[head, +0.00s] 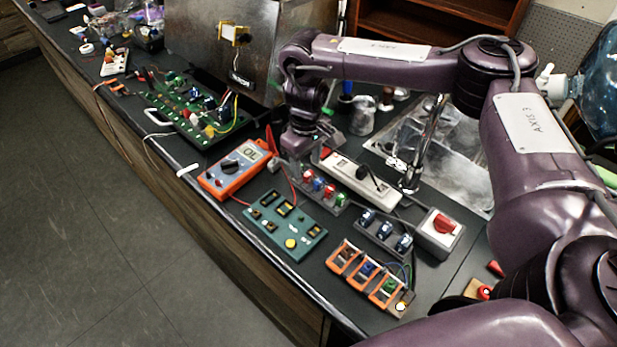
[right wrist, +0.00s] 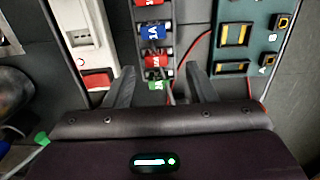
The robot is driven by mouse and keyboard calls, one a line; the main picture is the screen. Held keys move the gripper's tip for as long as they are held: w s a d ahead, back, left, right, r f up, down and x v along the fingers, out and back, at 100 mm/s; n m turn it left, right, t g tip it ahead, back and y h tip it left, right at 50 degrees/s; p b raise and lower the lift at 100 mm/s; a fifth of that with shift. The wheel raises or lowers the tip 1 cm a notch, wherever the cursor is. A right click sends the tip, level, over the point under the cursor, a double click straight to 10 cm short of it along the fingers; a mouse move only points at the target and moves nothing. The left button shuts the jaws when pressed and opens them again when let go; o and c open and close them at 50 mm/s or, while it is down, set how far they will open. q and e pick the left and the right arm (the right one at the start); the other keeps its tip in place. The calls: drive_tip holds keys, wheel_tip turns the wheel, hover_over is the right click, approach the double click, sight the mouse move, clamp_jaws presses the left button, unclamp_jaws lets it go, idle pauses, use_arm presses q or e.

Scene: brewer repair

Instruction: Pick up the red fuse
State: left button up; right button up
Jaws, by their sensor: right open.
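A dark rack (head: 322,199) on the bench holds a row of small fuses. A red fuse (head: 307,175) is at the end by my gripper, then a blue fuse (head: 318,184), another red fuse (head: 329,191) and a green fuse (head: 341,199). In the right wrist view a red fuse (right wrist: 157,60) lies between my fingertips, with the green fuse (right wrist: 157,86) nearer the palm and the blue fuse (right wrist: 152,32) beyond. My right gripper (right wrist: 160,68) is open and empty above the rack. Its fingertips are hard to see in the head view. My left gripper is not in view.
Beside the rack are a white power strip (head: 352,178), a green board (head: 285,225) and an orange multimeter (head: 232,168). A rack of blue parts (head: 383,235), a red switch box (head: 440,232) and an orange holder (head: 368,276) stand at the lower right. The bench is crowded.

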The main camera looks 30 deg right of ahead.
sight(309, 178)
drive_tip(key=f, duration=0.2)
drive_tip(key=shift+w+d+f+p, duration=0.2)
drive_tip(key=shift+f+p, duration=0.1)
drive_tip(key=shift+f, duration=0.4)
drive_tip(key=c, duration=1)
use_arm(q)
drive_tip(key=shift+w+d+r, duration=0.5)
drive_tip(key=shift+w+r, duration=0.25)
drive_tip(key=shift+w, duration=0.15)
use_arm(e)
drive_tip(key=shift+r, duration=0.1)
drive_tip(key=shift+c, duration=0.3)
drive_tip(key=shift+r, duration=0.1)
